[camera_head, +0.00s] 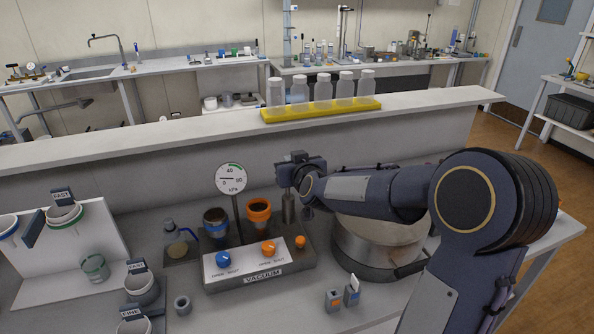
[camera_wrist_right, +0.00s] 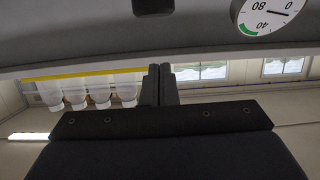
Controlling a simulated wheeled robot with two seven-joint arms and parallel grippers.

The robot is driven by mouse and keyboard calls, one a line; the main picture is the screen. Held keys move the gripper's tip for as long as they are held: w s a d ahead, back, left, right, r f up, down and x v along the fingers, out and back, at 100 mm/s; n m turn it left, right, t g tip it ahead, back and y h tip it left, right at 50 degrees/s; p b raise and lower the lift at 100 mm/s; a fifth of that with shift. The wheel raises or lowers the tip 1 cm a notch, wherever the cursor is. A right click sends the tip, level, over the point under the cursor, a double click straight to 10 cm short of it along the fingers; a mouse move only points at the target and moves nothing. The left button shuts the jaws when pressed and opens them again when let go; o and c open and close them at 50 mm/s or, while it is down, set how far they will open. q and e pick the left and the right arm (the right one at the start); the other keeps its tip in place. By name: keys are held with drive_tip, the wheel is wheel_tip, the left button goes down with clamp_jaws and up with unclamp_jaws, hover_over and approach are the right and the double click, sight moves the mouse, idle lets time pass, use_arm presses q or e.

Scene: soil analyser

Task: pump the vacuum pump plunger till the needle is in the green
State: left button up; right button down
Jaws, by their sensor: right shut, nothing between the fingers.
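The vacuum panel (camera_head: 262,262) stands on the bench, with a round kPa gauge (camera_head: 231,179) on a post behind it. The gauge needle points left, near the zero end and outside the green arc at upper right. The gauge also shows upside down in the right wrist view (camera_wrist_right: 265,14). A metal pump cylinder (camera_head: 289,208) stands at the panel's back right. My right gripper (camera_head: 285,177) is just above it, shut and empty; its closed fingers show in the wrist view (camera_wrist_right: 160,85). I cannot tell whether it touches the plunger, whose top is hidden. My left gripper is out of view.
Blue-ringed (camera_head: 215,221) and orange-ringed (camera_head: 259,214) funnels stand behind the panel's blue (camera_head: 223,259) and orange (camera_head: 268,248) knobs. A large round metal vessel (camera_head: 370,255) stands close at right, under my arm. A ledge (camera_head: 200,130) with bottles (camera_head: 323,90) runs behind.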

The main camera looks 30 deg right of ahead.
drive_tip(key=f, duration=0.2)
drive_tip(key=w+f, duration=0.1)
drive_tip(key=f, duration=0.1)
drive_tip(key=shift+d+f, duration=0.1)
drive_tip(key=shift+d, duration=0.05)
wheel_tip(320, 180, down, 5)
drive_tip(key=b, duration=0.5)
